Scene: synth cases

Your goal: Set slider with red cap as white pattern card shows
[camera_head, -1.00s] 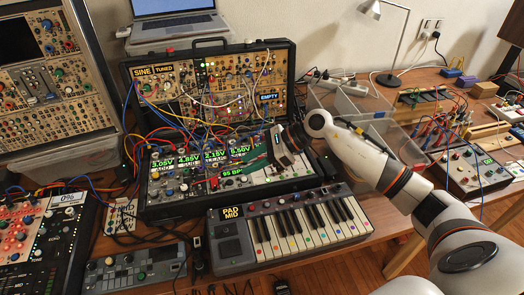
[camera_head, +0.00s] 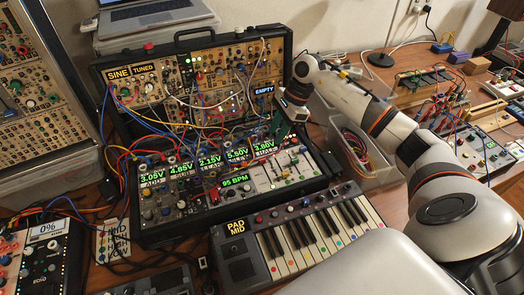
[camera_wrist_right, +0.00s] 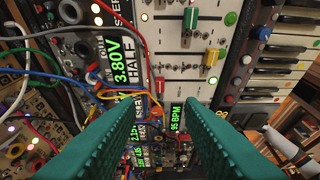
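My right gripper (camera_head: 280,125) is above the back right of the slider panel (camera_head: 300,172). In the right wrist view its two teal fingers (camera_wrist_right: 155,125) are wide apart with nothing held between them. My left gripper is out of view.
Patch cables (camera_head: 190,100) loop over the modules left of the gripper. A keyboard (camera_head: 310,232) stands in front of the panel. A clear bin with cables (camera_head: 375,165) is to the right, under my right arm. A laptop (camera_head: 150,15) is behind.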

